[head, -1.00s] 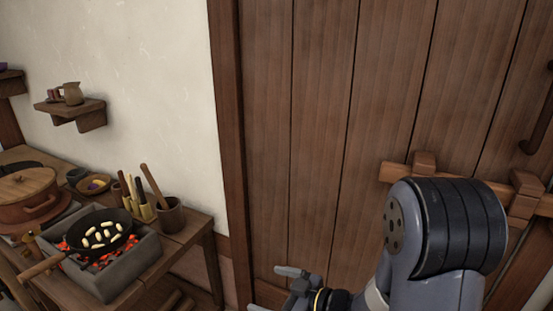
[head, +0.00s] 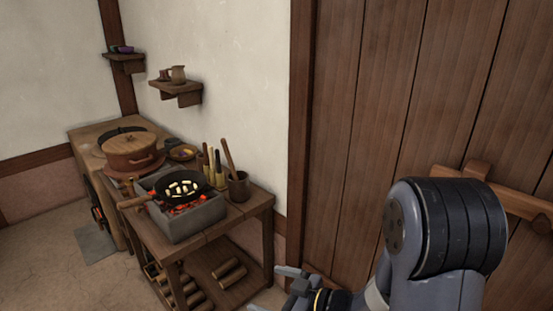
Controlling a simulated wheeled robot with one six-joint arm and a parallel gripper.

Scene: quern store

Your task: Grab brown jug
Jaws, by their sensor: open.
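The brown jug (head: 177,74) stands upright on a small wooden wall shelf (head: 176,97) in the upper left of the head view. A smaller reddish-brown cup (head: 164,75) stands close beside it on its left. My gripper (head: 285,287) is at the bottom centre of the view, partly cut off by the lower edge. Its jaws are open and I see nothing between them. It is far from the jug, nearer to me and lower, in front of the door side.
A plank door (head: 390,110) fills the right. Floor (head: 50,245) is clear at left.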

